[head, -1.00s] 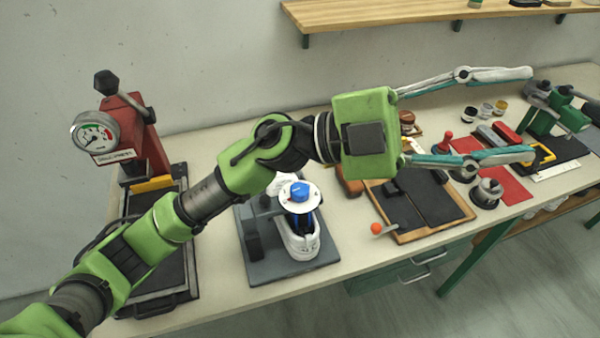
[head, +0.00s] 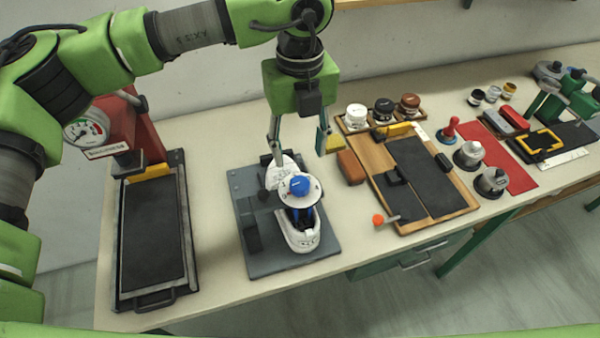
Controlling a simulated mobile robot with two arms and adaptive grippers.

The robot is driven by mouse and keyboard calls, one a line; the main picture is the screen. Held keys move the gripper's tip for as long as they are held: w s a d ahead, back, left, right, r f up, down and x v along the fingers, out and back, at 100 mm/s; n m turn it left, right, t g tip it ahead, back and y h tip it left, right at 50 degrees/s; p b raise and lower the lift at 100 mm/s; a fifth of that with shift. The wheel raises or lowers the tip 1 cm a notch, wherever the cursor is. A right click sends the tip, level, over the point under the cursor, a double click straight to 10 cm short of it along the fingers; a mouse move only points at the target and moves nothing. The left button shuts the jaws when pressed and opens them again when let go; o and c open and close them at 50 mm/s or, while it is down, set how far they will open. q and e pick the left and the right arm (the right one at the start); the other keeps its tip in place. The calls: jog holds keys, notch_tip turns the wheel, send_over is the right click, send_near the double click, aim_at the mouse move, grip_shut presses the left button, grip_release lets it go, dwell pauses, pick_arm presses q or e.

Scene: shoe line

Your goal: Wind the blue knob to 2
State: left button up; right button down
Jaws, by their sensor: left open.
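The blue knob (head: 299,186) sits on top of a round white dial disc (head: 313,194), above a white shoe (head: 301,238) on a dark grey base plate (head: 270,262). The dial's marks and the knob's setting are too small to read. My left gripper (head: 298,152) points down with its fingers spread apart, just behind and above the knob in the picture. Nothing shows between the fingers, and they look clear of the knob. My right gripper is not in view.
A red press with a gauge (head: 84,131) and black tray (head: 152,235) stands at left. At right are a wooden board with black pads (head: 425,170), an orange-tipped lever (head: 378,220), several jars, a red mat (head: 510,175) and grey knobs.

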aim_at(300, 182)
pick_arm(q)
notch_tip(300, 182, down, 9)
jog(key=p, duration=0.3)
jog(key=shift+f, duration=0.45)
jog(key=shift+c, duration=0.3)
jog(key=c, duration=1)
